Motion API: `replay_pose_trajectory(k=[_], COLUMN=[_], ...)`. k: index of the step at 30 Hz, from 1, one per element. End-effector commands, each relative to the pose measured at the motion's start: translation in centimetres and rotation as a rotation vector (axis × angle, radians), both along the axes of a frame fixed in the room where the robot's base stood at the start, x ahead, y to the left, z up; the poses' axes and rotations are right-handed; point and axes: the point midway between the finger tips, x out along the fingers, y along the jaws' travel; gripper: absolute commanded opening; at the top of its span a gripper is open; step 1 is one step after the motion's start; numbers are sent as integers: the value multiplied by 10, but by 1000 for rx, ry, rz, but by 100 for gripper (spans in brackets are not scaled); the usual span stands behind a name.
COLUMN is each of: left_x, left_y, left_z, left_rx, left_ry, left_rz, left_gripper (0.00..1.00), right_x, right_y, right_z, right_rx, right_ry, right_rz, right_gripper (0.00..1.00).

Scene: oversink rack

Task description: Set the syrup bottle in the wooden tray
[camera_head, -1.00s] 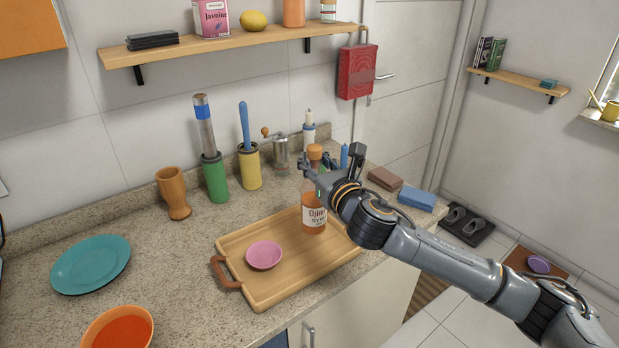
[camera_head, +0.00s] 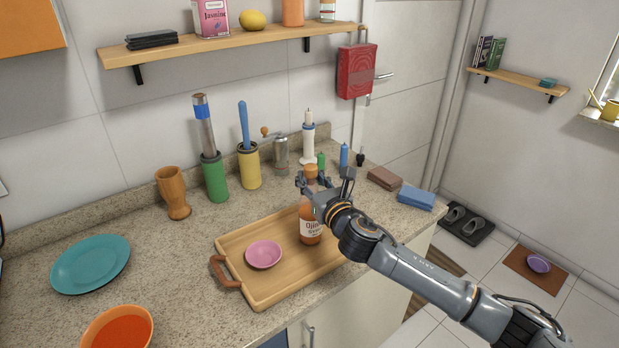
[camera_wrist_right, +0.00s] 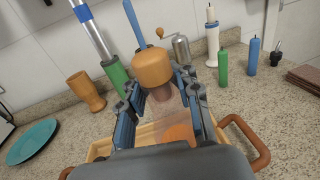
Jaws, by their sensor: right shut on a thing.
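The syrup bottle (camera_head: 310,226) is upright, with an orange cap and a white label. It is over the right part of the wooden tray (camera_head: 265,296); I cannot tell if its base touches the tray. My right gripper (camera_head: 312,188) is shut on the bottle near its neck. In the right wrist view the bottle's orange cap (camera_wrist_right: 152,68) shows between the two fingers (camera_wrist_right: 162,100). A pink bowl (camera_head: 264,254) sits in the tray, left of the bottle. My left gripper is not in view.
A teal plate (camera_head: 91,264) and an orange bowl (camera_head: 118,328) are on the counter at left. A wooden cup (camera_head: 173,193), green and yellow holders, a grinder (camera_head: 281,155) and candles stand behind the tray. Sponges (camera_head: 416,197) lie to the right.

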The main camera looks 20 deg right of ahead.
Motion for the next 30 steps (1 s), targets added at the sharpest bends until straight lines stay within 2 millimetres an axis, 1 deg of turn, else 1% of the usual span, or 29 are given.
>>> replay_pose_trajectory(k=[1,2,3,5,13,17,20,23,30], left_x=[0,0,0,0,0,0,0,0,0], left_y=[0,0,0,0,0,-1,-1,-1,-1], left_z=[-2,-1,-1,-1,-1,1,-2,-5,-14], left_rx=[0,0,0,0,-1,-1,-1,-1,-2], left_ry=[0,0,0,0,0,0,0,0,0], left_rz=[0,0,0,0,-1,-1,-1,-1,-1], left_gripper=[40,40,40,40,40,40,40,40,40], right_x=[0,0,0,0,0,-1,-14,-33,-85], right_y=[0,0,0,0,0,0,-2,-5,-12], right_z=[-2,-2,-2,-2,-2,2,-1,-1,-1], right_rx=[0,0,0,0,0,-1,-2,-3,-2], right_ry=[-1,1,1,2,2,1,3,3,2], right_rz=[0,0,0,0,0,0,1,2,2], right_gripper=[0,34,42,54,55,55,55,55,55])
